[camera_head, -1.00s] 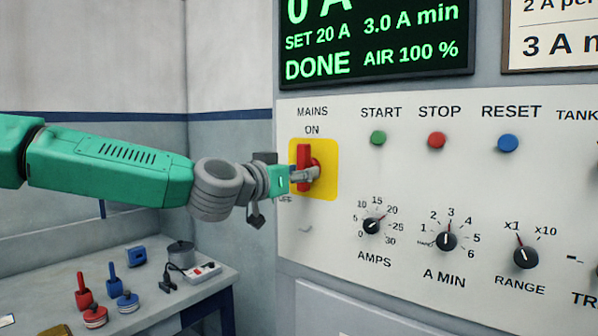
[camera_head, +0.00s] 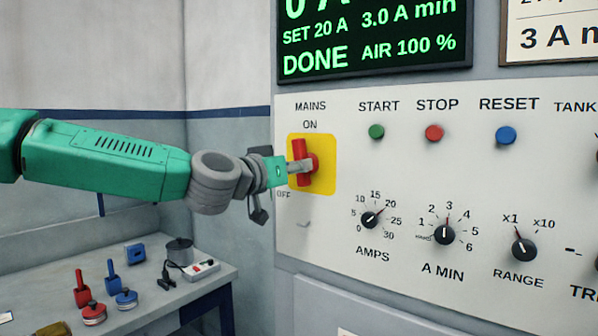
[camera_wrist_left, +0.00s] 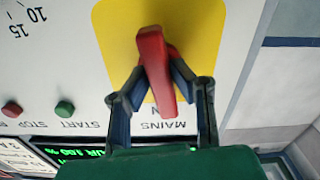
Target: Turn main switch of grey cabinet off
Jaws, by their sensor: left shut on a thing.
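The main switch is a red handle (camera_head: 299,150) on a yellow plate (camera_head: 325,180), under the words MAINS and ON on the grey cabinet panel (camera_head: 400,185). The handle stands nearly upright, leaning slightly. My left gripper (camera_head: 303,166) is shut on the handle. In the left wrist view the two fingers (camera_wrist_left: 163,82) close on either side of the red handle (camera_wrist_left: 155,60), in front of the yellow plate (camera_wrist_left: 200,30). My right gripper is not in view.
Green START (camera_head: 376,132), red STOP (camera_head: 434,133) and blue RESET (camera_head: 505,135) buttons sit right of the switch. Black knobs (camera_head: 369,220) are below them. A display (camera_head: 375,40) above reads DONE. A bench (camera_head: 205,290) with small tools stands at lower left.

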